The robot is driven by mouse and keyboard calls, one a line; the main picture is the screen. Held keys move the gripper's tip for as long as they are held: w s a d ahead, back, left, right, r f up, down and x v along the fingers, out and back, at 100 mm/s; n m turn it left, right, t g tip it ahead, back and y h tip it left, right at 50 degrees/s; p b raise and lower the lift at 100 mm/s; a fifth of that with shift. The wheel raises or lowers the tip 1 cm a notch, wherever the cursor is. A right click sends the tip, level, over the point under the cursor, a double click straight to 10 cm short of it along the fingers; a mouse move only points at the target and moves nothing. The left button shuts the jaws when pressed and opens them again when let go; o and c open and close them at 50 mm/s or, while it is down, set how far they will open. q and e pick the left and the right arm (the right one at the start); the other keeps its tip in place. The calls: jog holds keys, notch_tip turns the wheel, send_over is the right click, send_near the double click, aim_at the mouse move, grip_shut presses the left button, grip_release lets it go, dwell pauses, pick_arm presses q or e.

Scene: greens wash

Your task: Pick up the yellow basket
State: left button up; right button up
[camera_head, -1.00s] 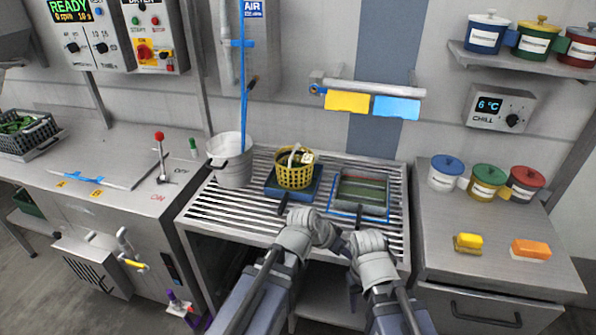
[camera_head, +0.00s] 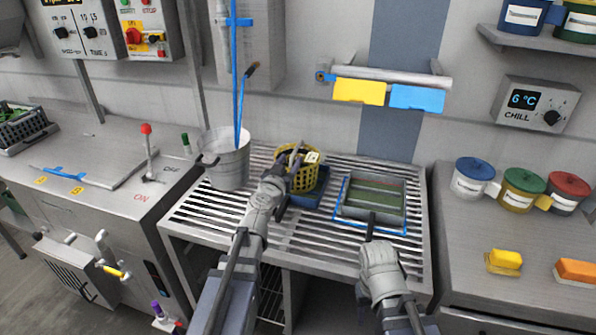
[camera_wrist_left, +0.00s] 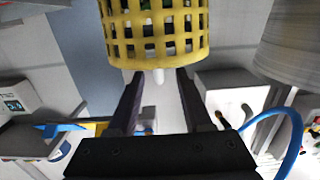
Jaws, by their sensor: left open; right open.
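The yellow basket (camera_head: 306,178), a perforated round tub, stands on a blue base (camera_head: 309,199) on the slatted rack. A handle with a pale tag rises over it. My left gripper (camera_head: 292,166) is at the basket's left front and covers part of it. In the left wrist view, the basket (camera_wrist_left: 155,32) fills the top centre, just beyond the two spread fingers of my left gripper (camera_wrist_left: 158,85). I cannot tell whether the fingers touch it. My right gripper (camera_head: 371,228) is at the front edge of the grey tray, apart from the basket.
A grey bucket (camera_head: 228,160) with a blue-handled tool stands left of the basket. A shallow tray (camera_head: 345,209) with a blue outline lies to the right. Yellow (camera_head: 359,91) and blue (camera_head: 417,97) cards hang on a wall rail. The rack's left front is bare.

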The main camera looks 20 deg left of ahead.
aim_at(301, 142)
pick_arm(q)
jog(key=shift+w+d+r, duration=0.1)
jog(key=shift+w, duration=1.75)
jog(key=shift+w+d+r, duration=0.1)
jog(key=shift+w, duration=1.7)
jog(key=shift+s, duration=0.1)
jog(key=shift+c, duration=0.2)
grip_shut()
